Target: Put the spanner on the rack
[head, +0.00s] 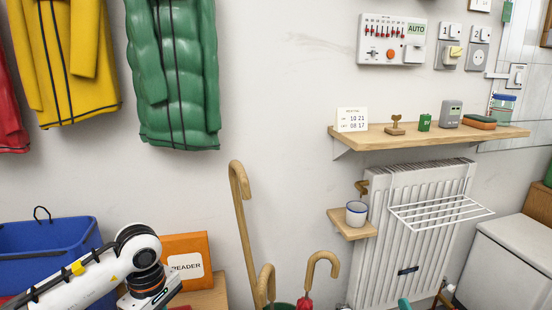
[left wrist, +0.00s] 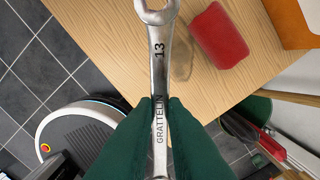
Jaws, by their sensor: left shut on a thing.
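The spanner (left wrist: 160,65) is a silver metal tool marked 13 and GRATTELIN. It shows in the left wrist view, upright in the picture, with its ring end at the top edge. My left gripper (left wrist: 160,110) has green fingers shut on its shank, above a wooden table top. In the head view my left arm is at the lower left; its fingers and the spanner are out of that frame. A white wire rack (head: 440,211) juts from the front of the radiator (head: 385,255) at the right and looks empty. My right gripper is not in view.
The table top (left wrist: 105,45) bears a red object (left wrist: 219,36). An orange READER box (head: 187,262) stands by my left arm. Walking sticks (head: 240,205) and an umbrella (head: 305,303) stand between arm and radiator. A small shelf (head: 352,229) holds a mug (head: 356,213); a longer shelf (head: 480,135) hangs above.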

